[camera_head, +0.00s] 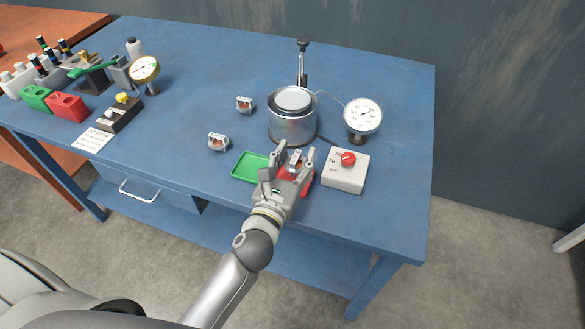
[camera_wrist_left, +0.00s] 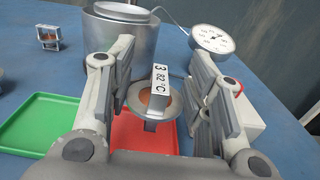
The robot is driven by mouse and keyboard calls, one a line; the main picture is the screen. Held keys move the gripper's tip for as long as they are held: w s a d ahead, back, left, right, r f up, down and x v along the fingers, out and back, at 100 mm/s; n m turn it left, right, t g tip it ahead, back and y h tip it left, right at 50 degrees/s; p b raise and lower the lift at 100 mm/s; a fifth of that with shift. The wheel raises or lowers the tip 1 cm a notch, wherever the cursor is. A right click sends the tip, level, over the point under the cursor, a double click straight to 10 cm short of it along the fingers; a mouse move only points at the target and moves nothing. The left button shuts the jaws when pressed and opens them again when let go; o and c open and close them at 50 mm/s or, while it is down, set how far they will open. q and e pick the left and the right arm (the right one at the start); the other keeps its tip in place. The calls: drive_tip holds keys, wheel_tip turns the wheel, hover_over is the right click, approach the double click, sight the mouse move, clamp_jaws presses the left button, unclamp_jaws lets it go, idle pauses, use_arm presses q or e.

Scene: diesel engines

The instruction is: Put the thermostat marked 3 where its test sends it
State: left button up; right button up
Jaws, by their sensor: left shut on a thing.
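The thermostat marked 3 (camera_head: 296,160) is in my left gripper (camera_head: 293,153), and in the left wrist view its tag (camera_wrist_left: 159,80) reads "3 82 °C". The fingers are shut on it and hold it over the red tray (camera_head: 309,184), which lies partly hidden under the hand. The green tray (camera_head: 243,168) is just left of the red one and looks empty. The metal pot (camera_head: 292,129) stands right behind the hand, with a dial thermometer (camera_head: 362,117) at its right. My right gripper is not in view.
Two other thermostats (camera_head: 244,104) (camera_head: 218,142) stand left of the pot. A white control box (camera_head: 345,178) with a red knob stands right of the red tray. A printed card (camera_head: 93,139), a gauge and several bins are at the left. The table's centre-left is clear.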

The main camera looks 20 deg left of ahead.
sight(290, 174)
use_arm(q)
drive_tip(key=f, duration=0.2)
drive_tip(key=f+b, duration=0.1)
drive_tip(key=shift+w+a+f, duration=0.1)
drive_tip(key=shift+a+f, duration=0.2)
drive_tip(key=shift+f, duration=0.1)
use_arm(e)
drive_tip(key=shift+s+a+f, duration=0.1)
drive_tip(key=shift+a+f, duration=0.4)
drive_tip(key=shift+f, duration=0.15)
drive_tip(key=shift+d, duration=0.2)
use_arm(q)
drive_tip(key=shift+f, duration=0.15)
drive_tip(key=o, duration=1)
drive_tip(key=shift+o, duration=0.2)
use_arm(e)
drive_tip(key=shift+d+f, duration=0.1)
drive_tip(key=shift+d, duration=0.15)
